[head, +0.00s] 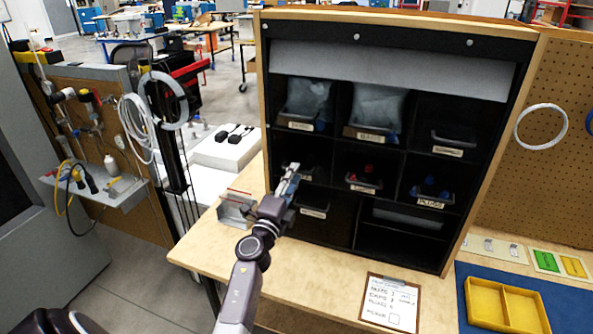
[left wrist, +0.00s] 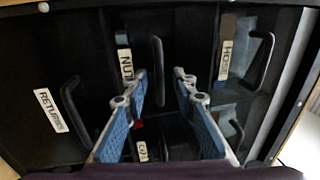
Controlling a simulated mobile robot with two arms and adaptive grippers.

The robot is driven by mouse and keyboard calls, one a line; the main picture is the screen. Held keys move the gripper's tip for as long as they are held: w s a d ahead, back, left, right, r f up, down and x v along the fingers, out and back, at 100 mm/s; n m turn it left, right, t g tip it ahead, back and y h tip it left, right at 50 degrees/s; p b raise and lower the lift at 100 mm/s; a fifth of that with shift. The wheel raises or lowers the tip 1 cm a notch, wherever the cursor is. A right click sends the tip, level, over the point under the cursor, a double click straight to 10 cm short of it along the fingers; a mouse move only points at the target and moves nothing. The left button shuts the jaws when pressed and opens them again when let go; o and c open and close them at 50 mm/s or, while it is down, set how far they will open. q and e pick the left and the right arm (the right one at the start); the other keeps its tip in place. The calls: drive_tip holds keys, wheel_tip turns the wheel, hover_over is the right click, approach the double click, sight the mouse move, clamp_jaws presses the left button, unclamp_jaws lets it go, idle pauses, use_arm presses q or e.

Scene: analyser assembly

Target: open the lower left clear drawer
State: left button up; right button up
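The black cabinet (head: 283,42) stands on the bench with rows of clear-fronted drawers. The lower left drawer (head: 325,233) is at its bottom left and looks shut; its label (head: 313,211) is small here. In the left wrist view, which is turned sideways, the label RETURNS (left wrist: 50,110) and a dark handle (left wrist: 75,103) show at the left. My left gripper (head: 292,172) is before the middle left drawer. In the wrist view its blue fingers (left wrist: 162,76) are apart, with the NUTS drawer's handle (left wrist: 157,70) appearing between them; contact is unclear. My right gripper is out of view.
Other drawers hold bagged parts (head: 378,105) and red and blue pieces. A clipboard (head: 390,303) and a yellow tray (head: 505,305) lie to the right on the bench. A metal bracket (head: 237,209) stands left of the cabinet. Bench top before the cabinet's lower left is mostly clear.

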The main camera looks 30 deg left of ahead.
use_arm(q)
drive_tip(key=shift+x, duration=1.3)
drive_tip(key=shift+c, duration=0.5)
clamp_jaws()
